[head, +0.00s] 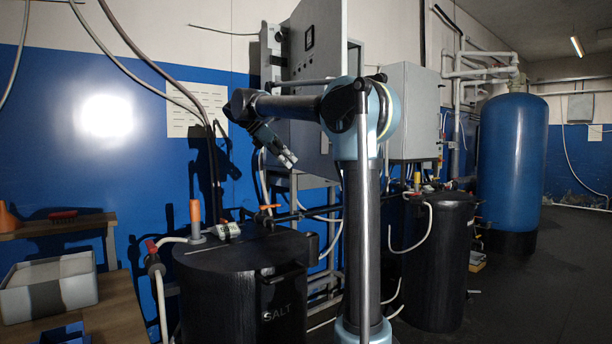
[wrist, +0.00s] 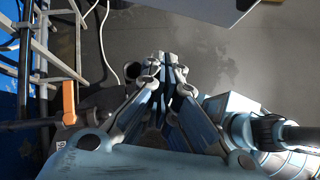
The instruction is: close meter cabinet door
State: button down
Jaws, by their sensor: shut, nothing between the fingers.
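The grey meter cabinet door (head: 318,45), with a dark square meter and several small knobs on its face, is at the upper middle of the head view. It looks swung out at an angle, standing ajar; my arm crosses in front of its lower part, so the exact opening is unclear. My gripper (head: 289,159) is shut and empty, pointing down and to the right, below and in front of the door's lower left. In the wrist view my gripper (wrist: 160,62) shows its fingers together over the floor. A pale panel edge (wrist: 205,6) crosses the top there; I cannot tell whether it is the door.
A second grey cabinet (head: 412,95), a black tank (head: 437,260) and a blue tank (head: 513,150) stand to the right. A wooden bench (head: 125,310) is at left.

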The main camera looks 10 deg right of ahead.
jog(key=d+r+x, duration=0.2)
jog(key=x, duration=1)
jog(key=shift+w+d+f, duration=0.15)
jog(key=shift+w+d, duration=0.05)
jog(key=shift+w, duration=0.1)
